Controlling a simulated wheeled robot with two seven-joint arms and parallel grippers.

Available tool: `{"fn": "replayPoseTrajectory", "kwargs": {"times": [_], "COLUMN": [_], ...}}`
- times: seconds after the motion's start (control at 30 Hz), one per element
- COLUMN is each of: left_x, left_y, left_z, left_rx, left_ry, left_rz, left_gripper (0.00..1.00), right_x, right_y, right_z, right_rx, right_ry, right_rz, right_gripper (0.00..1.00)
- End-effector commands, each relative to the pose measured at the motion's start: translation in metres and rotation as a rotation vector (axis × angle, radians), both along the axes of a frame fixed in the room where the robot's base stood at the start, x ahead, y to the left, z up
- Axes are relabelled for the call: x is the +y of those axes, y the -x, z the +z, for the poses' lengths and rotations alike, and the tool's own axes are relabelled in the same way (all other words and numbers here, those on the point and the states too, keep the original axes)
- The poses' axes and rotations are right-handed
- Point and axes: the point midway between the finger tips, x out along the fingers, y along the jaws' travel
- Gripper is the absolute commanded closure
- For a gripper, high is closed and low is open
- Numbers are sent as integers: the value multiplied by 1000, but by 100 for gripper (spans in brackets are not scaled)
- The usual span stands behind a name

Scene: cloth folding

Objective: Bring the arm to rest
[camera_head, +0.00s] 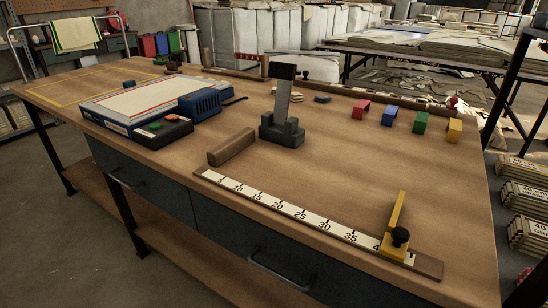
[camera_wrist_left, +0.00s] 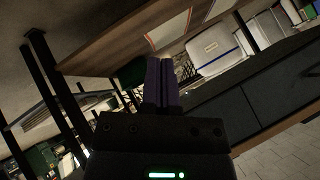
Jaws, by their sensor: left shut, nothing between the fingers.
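My left gripper (camera_wrist_left: 161,85) shows in the left wrist view. Its two dark purple fingers are closed together, with nothing between them. It is apart from the things around it, and the view is strongly tilted. A wooden table edge and dark legs lie beyond the fingers. Neither of my arms shows in the head view. My right gripper is in no view.
The wooden workbench (camera_head: 330,185) holds a measuring rule (camera_head: 300,214) with a yellow stop, a dark grey stand (camera_head: 281,120), a wooden block (camera_head: 231,147), a blue-edged board (camera_head: 140,103) and several coloured clips. The bench's right front area is mostly bare.

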Motion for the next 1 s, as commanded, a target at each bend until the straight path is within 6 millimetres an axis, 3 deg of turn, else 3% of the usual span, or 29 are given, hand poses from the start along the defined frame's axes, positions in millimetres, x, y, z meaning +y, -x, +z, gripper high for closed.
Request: {"fn": "replayPoseTrajectory", "kwargs": {"times": [0.03, 0.1, 0.2, 0.33, 0.43, 0.5, 0.7, 0.8, 1.0], "left_x": [1, 1, -3, -14, -24, -23, -23, -23, -24], "left_y": [43, 103, 182, 275, 341, 316, 298, 295, 295], "left_z": [-27, -54, -76, -84, -76, -29, 33, 44, 40], "left_rx": [139, 321, 542, 789, 957, 890, 831, 819, 818], "left_ry": [36, 76, 106, 113, 102, 124, 149, 154, 155], "left_rz": [101, 244, 421, 621, 761, 739, 716, 711, 709], "left_gripper": [100, 100, 100, 100, 100, 100, 100, 100, 100], "right_x": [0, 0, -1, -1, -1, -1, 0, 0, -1], "right_y": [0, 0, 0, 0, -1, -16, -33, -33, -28], "right_z": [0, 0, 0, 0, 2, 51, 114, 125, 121], "right_rx": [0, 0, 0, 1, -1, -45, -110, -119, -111], "right_ry": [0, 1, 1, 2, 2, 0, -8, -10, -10], "right_rz": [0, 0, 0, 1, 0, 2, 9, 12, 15], "right_gripper": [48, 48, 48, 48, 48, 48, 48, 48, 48]}}
